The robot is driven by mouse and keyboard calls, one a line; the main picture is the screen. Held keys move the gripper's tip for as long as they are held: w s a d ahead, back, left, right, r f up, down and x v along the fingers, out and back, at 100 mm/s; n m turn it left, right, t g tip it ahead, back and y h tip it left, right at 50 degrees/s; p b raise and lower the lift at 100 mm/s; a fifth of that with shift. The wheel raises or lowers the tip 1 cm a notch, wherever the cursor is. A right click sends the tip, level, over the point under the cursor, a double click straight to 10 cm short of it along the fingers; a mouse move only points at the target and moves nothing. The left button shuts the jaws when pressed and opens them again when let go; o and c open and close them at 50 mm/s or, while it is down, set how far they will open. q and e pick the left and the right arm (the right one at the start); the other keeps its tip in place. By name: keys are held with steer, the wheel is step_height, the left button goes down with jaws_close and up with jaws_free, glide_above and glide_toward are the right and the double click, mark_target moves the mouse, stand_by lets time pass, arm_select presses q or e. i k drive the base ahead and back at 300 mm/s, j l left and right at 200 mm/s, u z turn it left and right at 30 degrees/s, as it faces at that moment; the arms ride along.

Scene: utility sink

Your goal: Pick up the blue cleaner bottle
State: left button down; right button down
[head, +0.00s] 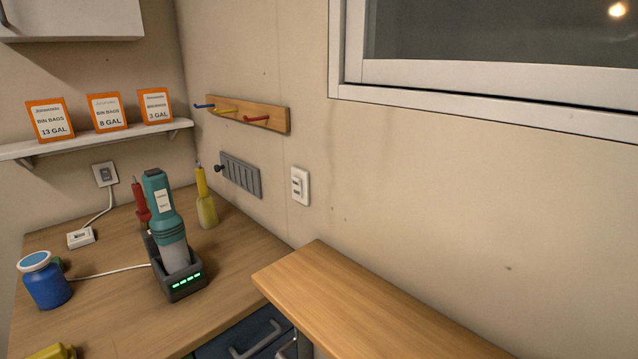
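A blue bottle (46,285) with a wide body and a white and blue lid stands upright at the left of the wooden counter. It is the only blue bottle I can see, and I cannot read any cleaner label on it. Something small and green shows partly behind it. Nothing is touching the bottle from my side. Neither of my grippers shows in the head view.
A teal handheld device (163,213) stands in a black dock (180,283) right of the bottle. Red (140,203) and yellow (206,205) tools stand behind. A white cable crosses the counter (105,310). A raised wooden board (355,310) lies at right. A yellow object (52,352) is cut off below.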

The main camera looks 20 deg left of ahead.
mark_target(45, 280)
steer(key=u, duration=2.25)
